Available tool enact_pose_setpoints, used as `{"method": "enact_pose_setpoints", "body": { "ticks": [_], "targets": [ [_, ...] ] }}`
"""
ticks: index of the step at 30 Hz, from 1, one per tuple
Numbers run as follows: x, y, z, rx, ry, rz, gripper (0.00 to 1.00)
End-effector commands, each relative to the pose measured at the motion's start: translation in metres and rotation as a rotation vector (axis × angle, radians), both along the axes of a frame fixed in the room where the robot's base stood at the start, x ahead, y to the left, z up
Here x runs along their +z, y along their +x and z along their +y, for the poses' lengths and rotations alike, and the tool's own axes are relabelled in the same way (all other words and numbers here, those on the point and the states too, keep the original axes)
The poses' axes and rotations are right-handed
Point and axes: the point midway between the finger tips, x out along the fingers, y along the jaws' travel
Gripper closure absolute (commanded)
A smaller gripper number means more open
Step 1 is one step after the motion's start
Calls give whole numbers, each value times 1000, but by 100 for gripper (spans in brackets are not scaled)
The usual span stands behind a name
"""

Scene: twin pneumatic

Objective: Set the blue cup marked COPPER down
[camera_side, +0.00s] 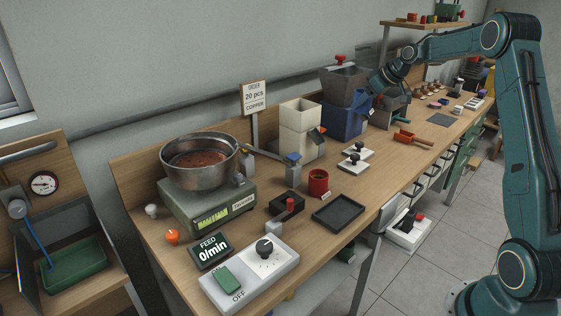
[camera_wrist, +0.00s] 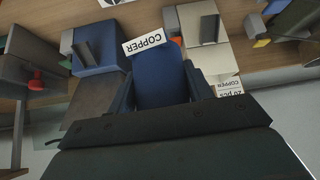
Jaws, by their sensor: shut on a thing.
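The blue cup (camera_wrist: 162,82) fills the middle of the wrist view. Its white label (camera_wrist: 144,41) reads COPPER, upside down in that picture. My gripper (camera_wrist: 160,92) is shut on the cup, with a dark finger on each side. In the side view my gripper (camera_side: 375,88) is at the back of the bench, in front of the blue feeder (camera_side: 338,122) with a grey hopper. There the cup is hard to tell apart from the blue feeder behind it. Whether the cup's base touches anything is hidden.
A white feeder (camera_side: 296,128) stands left of the blue one, by the sign reading 20 pcs COPPER (camera_side: 254,97). A grey feeder (camera_side: 392,104) is close on the right. A steel bowl (camera_side: 200,168) of copper-coloured pieces sits on a scale. A dark tray (camera_side: 338,213) lies near the front edge.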

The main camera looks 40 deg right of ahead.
Motion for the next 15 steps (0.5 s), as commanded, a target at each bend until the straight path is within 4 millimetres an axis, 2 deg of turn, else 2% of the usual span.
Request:
{"method": "enact_pose_setpoints", "body": {
  "ticks": [1,8,15],
  "targets": [
    [1,-5,16,56,0,-1,79],
    [3,-32,94,339,0,0,79],
    [6,-71,175,628,0,-1,79]
  ]
}}
